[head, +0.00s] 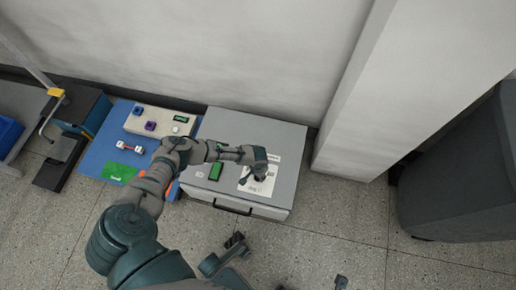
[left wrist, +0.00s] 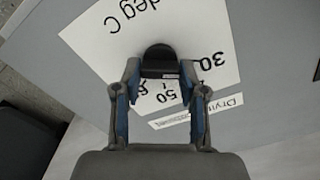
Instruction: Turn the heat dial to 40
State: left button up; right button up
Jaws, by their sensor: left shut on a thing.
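The heat dial is a black knob (left wrist: 158,58) on a white printed sheet (left wrist: 95,35) on top of the grey box (head: 262,128). In the left wrist view the sheet shows upside down, with "deg C", "30" and "50" legible; other marks are partly hidden. My left gripper (head: 262,172) is over the sheet in the head view. In the left wrist view my left gripper (left wrist: 158,75) has its blue-padded fingers on both sides of the knob, shut on it. The dial's exact setting cannot be read. Part of my right gripper (head: 285,264) shows at the bottom, fingers apart and empty.
A green switch or display (head: 215,171) is on the grey box, left of the sheet. A blue mat (head: 97,158) with several small parts lies to the left. A wall stands behind, and a dark grey bin (head: 455,180) is at the right.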

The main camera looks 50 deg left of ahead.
pick_arm(q)
jog(key=shift+s+f+m+p, duration=0.15)
jog(key=shift+m+p, duration=0.3)
jog(key=shift+m, duration=3.35)
jog(key=shift+s+f, duration=0.1)
jog(key=o, duration=1.1)
jog(key=shift+a, duration=0.1)
jog(key=shift+o, duration=0.2)
jog(key=shift+w+r, duration=0.2)
jog(key=shift+r, duration=0.15)
notch_tip(320, 180, up, 11)
jog(key=shift+r, duration=0.15)
